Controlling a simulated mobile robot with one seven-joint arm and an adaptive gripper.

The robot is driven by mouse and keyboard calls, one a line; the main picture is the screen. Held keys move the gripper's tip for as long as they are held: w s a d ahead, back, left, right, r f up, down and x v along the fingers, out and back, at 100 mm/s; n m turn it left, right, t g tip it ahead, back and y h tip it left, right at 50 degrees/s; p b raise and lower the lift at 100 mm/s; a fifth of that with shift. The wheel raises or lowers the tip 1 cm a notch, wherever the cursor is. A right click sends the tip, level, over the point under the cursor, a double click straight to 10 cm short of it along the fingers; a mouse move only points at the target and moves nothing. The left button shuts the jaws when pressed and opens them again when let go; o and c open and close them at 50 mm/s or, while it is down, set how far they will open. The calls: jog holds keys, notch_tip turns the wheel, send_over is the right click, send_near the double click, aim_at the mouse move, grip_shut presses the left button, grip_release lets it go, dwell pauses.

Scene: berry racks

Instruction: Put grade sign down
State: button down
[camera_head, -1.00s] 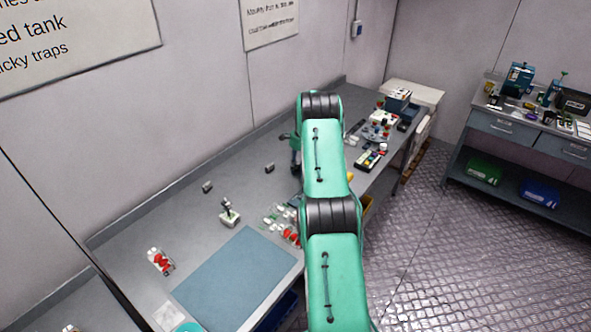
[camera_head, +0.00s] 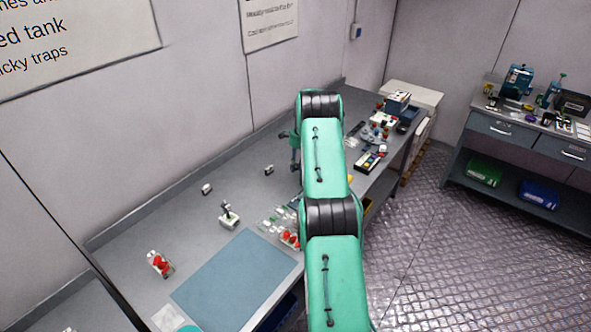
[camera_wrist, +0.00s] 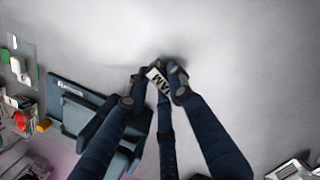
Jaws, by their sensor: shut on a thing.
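In the wrist view, my gripper (camera_wrist: 160,76) is shut on a small white sign (camera_wrist: 158,84) with dark letters that seem to read "JAM". The sign is tilted in the picture, with a plain grey surface behind it. I cannot tell whether it touches that surface. In the head view, my arm hides most of the gripper and the sign; only a dark part of the gripper (camera_head: 295,155) shows at the arm's left side, over the far half of the bench.
Two small blocks (camera_head: 207,189) (camera_head: 269,170) stand apart along the back of the grey bench (camera_head: 160,222). A dark blue object (camera_wrist: 70,95) lies left of the gripper. Bare bench surrounds the blocks.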

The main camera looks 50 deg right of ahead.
notch_tip(320, 180, up, 8)
jog(key=shift+f, duration=0.1)
dwell(0.4)
dwell(0.7)
jog(key=w+a+f+n+b, duration=0.1)
jog(key=w+a+n, duration=0.25)
jog(key=a, duration=0.65)
jog(key=w+a+n+g+b, duration=0.1)
jog(key=w+a+n, duration=0.25)
jog(key=a, duration=0.65)
jog(key=w+a+f+n+b, duration=0.1)
jog(key=w+a+n, duration=0.25)
jog(key=a, duration=0.65)
jog(key=s+a+f+n+b, duration=0.1)
jog(key=a+n, duration=0.3)
jog(key=a, duration=0.7)
jog(key=s+a+n+g+h+b, duration=0.1)
jog(key=a+n, duration=0.3)
jog(key=a, duration=0.7)
jog(key=s+a+f+n+b, duration=0.1)
jog(key=a+n, duration=0.3)
jog(key=a, duration=0.6)
jog(key=shift+s+a+f+h+b, duration=0.3)
jog(key=shift+s+a+b, duration=0.1)
jog(key=shift+s+b, duration=0.1)
